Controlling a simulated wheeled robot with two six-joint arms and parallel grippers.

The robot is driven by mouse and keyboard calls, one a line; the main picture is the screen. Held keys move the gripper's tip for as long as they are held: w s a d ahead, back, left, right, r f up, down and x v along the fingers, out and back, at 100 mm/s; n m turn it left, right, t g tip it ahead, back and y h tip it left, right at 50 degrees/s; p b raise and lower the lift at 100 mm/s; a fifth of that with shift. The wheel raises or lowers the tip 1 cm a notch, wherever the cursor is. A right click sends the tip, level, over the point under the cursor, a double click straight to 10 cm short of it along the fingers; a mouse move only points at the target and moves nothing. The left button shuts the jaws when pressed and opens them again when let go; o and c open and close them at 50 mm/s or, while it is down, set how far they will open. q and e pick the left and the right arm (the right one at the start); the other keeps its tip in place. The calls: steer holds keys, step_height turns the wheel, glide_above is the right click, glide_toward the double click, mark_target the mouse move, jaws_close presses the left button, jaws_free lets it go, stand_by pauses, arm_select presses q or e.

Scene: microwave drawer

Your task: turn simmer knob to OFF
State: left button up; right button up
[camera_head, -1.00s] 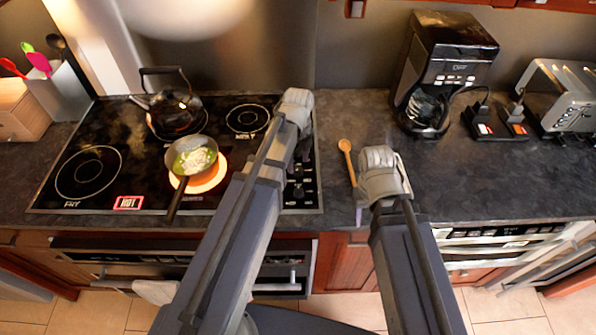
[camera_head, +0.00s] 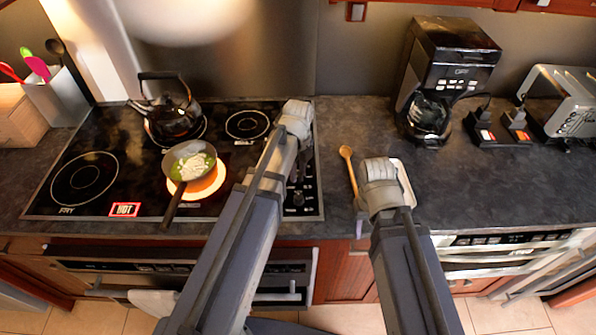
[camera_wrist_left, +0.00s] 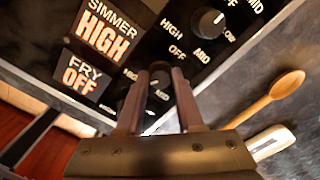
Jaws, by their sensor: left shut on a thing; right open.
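The cooktop (camera_head: 110,215) has a black knob panel at its right end. In the left wrist view, a lit label reads "SIMMER HIGH" (camera_wrist_left: 104,30) and another reads "FRY OFF" (camera_wrist_left: 83,72). My left gripper (camera_wrist_left: 156,78) is shut on a black control knob (camera_wrist_left: 159,84) below these labels; its fingers hide most of it. I cannot tell which burner it serves. A second black knob (camera_wrist_left: 207,21) with a white mark stands free to the upper right. In the head view my left gripper (camera_head: 298,108) is over the panel. My right gripper (camera_head: 380,172) is open above the counter.
A pan (camera_head: 187,165) with food sits on a glowing burner, beside a lit "HOT" sign (camera_head: 125,209). A kettle (camera_head: 175,115) stands behind it. A wooden spoon (camera_head: 348,160) lies between my grippers. A coffee maker (camera_head: 450,65) and toaster (camera_head: 565,105) stand at the right.

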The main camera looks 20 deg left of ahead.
arm_select(q)
jaws_close()
